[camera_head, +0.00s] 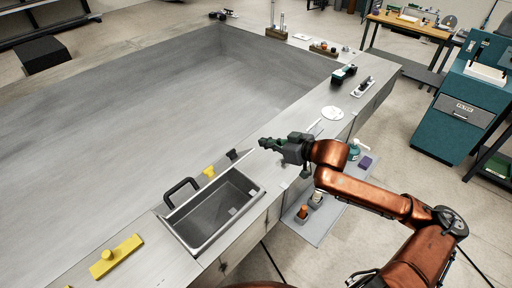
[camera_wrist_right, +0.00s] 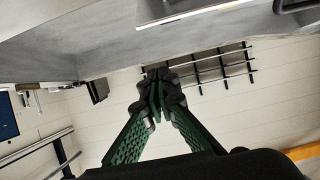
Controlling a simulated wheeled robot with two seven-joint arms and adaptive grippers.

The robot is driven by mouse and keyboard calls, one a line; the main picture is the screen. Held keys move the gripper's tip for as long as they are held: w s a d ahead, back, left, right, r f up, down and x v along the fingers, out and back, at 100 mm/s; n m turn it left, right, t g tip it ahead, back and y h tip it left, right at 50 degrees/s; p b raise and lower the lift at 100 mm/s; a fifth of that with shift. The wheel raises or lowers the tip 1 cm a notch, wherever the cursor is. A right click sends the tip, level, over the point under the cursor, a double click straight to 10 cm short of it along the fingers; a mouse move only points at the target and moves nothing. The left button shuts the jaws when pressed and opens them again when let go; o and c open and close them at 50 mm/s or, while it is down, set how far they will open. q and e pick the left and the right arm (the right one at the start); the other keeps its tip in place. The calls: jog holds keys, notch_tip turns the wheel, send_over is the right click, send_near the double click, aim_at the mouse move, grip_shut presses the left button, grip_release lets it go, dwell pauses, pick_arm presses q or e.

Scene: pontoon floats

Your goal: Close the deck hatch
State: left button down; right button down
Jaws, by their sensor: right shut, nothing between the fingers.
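The deck hatch (camera_head: 258,189) is an open rectangular well with a metal rim, sunk in the near part of the grey deck. Its inside is visible, and no cover lies across it. A black U-shaped handle (camera_head: 180,190) stands up at its left far corner; I cannot tell what it is fixed to. My right gripper (camera_head: 266,143) is beyond and right of the well, apart from it, pointing left above the deck. Its green fingers (camera_wrist_right: 158,82) meet at the tips in the right wrist view, with nothing between them. My left gripper is not in view.
A yellow bar with a knob (camera_head: 117,257) lies left of the well. Small yellow (camera_head: 209,172) and black (camera_head: 232,155) pieces stand beyond it. A white disc (camera_head: 332,113) and dark tools (camera_head: 344,75) sit farther along the deck. A large grey basin (camera_head: 170,90) spreads behind.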

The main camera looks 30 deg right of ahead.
jog(key=p, duration=0.2)
send_over(253, 149)
jog(key=w+a, duration=0.1)
jog(key=a, duration=0.1)
jog(key=f, duration=0.4)
jog(key=shift+w, duration=0.2)
jog(key=shift+s+d+f+p, duration=0.25)
jog(key=shift+s+f+p, duration=0.05)
jog(key=shift+s+f, duration=0.25)
jog(key=shift+s+d+f+p, duration=0.2)
jog(key=shift+s+f+p, duration=0.1)
jog(key=shift+s+f, duration=0.2)
jog(key=shift+s+d+f, duration=0.15)
jog(key=shift+s+f, duration=0.2)
jog(key=shift+f, duration=0.1)
jog(key=shift+s+f, duration=0.1)
